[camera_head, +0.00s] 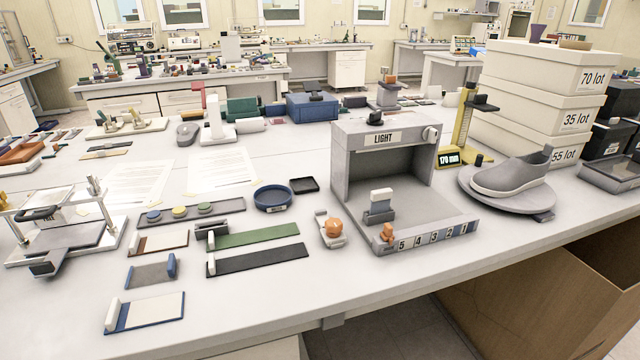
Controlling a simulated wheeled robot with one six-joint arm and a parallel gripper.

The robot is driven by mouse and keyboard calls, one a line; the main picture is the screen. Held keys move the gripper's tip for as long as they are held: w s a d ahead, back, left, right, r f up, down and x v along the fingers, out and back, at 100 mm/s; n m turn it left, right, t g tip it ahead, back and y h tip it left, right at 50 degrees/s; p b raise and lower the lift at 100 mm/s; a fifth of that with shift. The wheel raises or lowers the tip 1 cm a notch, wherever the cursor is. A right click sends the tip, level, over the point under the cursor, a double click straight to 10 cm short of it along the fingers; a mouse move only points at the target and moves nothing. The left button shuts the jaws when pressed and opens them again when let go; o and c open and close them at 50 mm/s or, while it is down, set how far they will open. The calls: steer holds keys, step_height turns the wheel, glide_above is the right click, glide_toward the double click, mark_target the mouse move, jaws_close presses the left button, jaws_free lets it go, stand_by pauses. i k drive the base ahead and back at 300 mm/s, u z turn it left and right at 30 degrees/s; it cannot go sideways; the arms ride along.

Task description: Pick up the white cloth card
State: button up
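A white cloth card (150,311) lies flat near the front left of the table. It has a blue border along its edges and a small white upright grip (112,313) at its left end. Nothing covers it. My gripper is not in view.
Green (255,236) and black (260,258) strips lie right of the cards. A metal stand device (75,240) stands at left. A grey light box (385,165) stands at centre right. The table around the white card's right and front is clear.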

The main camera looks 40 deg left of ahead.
mark_target(381, 199)
steer(key=u, duration=0.8)
steer(key=i, duration=1.05)
steer(key=u, duration=0.65)
